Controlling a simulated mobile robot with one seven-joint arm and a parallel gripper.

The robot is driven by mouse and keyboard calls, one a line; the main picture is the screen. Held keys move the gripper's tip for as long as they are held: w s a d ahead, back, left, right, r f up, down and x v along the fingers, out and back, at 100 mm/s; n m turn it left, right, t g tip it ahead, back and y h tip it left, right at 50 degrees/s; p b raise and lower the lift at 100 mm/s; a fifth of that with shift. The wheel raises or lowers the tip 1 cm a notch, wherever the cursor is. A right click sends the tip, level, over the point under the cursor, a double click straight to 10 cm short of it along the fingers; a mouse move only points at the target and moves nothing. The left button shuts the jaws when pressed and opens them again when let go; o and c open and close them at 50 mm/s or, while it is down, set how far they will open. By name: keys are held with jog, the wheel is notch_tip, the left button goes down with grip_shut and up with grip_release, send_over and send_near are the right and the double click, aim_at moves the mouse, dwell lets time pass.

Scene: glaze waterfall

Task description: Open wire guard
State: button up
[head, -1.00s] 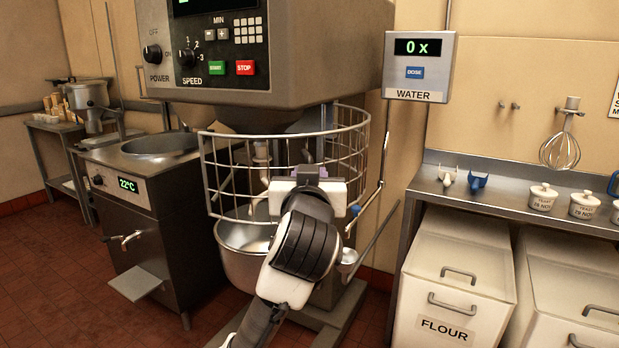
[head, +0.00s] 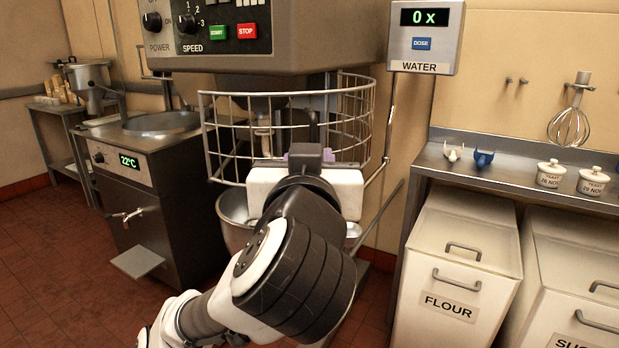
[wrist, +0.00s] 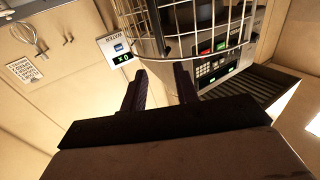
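The wire guard (head: 232,135) is a curved metal cage below the mixer head. It wraps around the front above the steel bowl (head: 236,222), and looks closed. A dark upright handle (head: 313,125) stands at its front, just above my gripper (wrist: 159,72) in the head view. In the wrist view the guard (wrist: 212,22) and its dark handle bar (wrist: 156,28) lie beyond my two dark fingers. The fingers are apart with nothing seen between them. In the head view my wrist hides the fingertips and part of the guard and bowl.
The mixer housing (head: 330,45) overhangs the guard. A water dosing box (head: 426,38) with a pipe is to the right. A steel heated vat (head: 150,190) stands left. A flour bin (head: 455,265) and steel shelf (head: 520,180) are at right. Floor at left is clear.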

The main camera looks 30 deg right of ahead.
jog(key=shift+s+a+f, duration=0.15)
jog(key=shift+s+f, duration=0.05)
jog(key=shift+f, duration=0.05)
jog(key=shift+r, duration=0.1)
dwell(0.5)
